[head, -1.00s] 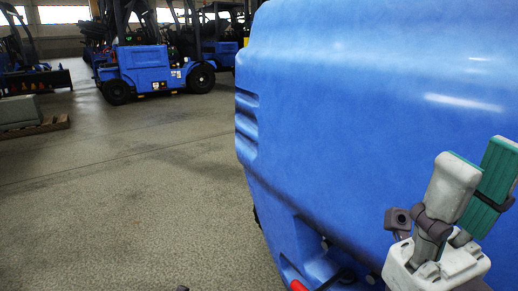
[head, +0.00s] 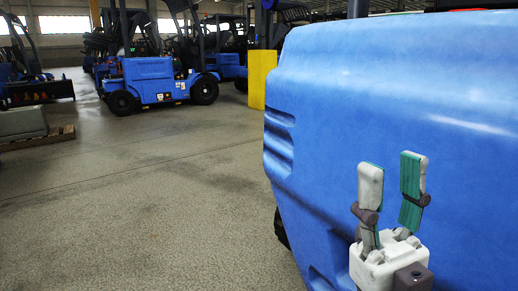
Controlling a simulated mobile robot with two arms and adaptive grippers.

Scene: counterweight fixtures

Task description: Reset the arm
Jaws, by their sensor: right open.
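My right gripper (head: 392,180) shows at the lower right of the head view, in front of a large blue machine body (head: 400,110). Its two fingers, white with green pads, point up and stand apart with nothing between them. Whether it touches the blue surface cannot be told. My left gripper is not in view.
The blue body fills the right half. A yellow post (head: 261,79) stands behind its left edge. A blue forklift (head: 152,80) and other forklifts stand at the back. A grey block (head: 22,123) lies on a pallet at far left. The floor (head: 130,210) between is clear.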

